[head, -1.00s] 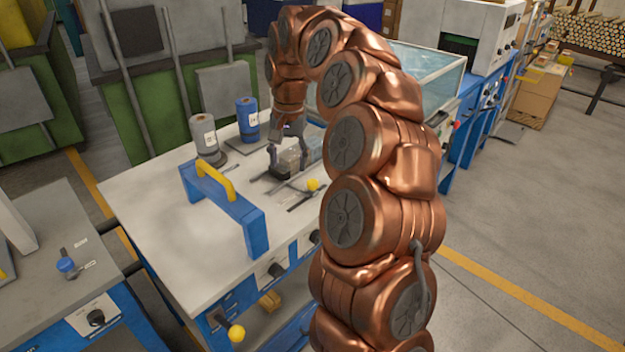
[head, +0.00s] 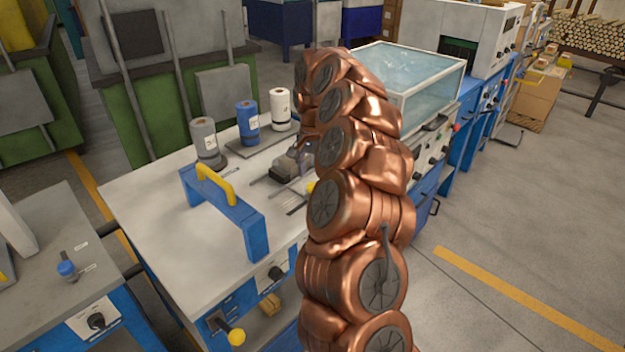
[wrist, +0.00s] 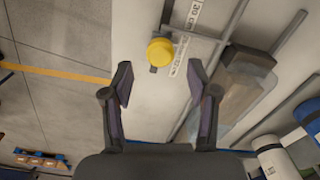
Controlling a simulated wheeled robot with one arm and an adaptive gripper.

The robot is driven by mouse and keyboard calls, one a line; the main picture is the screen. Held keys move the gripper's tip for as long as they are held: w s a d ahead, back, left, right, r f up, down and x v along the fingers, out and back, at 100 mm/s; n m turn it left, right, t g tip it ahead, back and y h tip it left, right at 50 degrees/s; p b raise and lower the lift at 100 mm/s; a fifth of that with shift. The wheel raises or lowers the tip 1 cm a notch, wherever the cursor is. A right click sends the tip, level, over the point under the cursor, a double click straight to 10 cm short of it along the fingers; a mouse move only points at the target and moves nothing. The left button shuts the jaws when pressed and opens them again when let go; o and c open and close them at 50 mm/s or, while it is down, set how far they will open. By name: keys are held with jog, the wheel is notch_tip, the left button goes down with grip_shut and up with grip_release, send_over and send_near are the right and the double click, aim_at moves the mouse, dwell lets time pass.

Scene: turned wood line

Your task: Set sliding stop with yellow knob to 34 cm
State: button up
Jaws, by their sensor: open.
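The yellow knob (wrist: 160,52) of the sliding stop shows in the wrist view, on the white table top beside a printed scale strip (wrist: 180,55). A label reading about 30 cm is near it. In the head view only a sliver of the yellow knob (head: 311,187) shows at the edge of my arm. My gripper (wrist: 158,85) is open and empty, its two fingers spread wide. The knob appears just beyond the fingertips, roughly centred between them, and apart from them. In the head view my arm mostly hides the gripper. The exact stop reading cannot be told.
A grey block-like fixture (wrist: 245,85) with rails lies right of the knob in the wrist view. A blue frame with a yellow handle (head: 215,185) stands on the table. Grey, blue (head: 247,120) and white rolls stand behind. A glass-sided tank (head: 410,75) is at the right.

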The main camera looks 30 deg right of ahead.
aim_at(313, 184)
jog(key=shift+f, duration=1.65)
jog(key=shift+c, duration=0.4)
grip_shut()
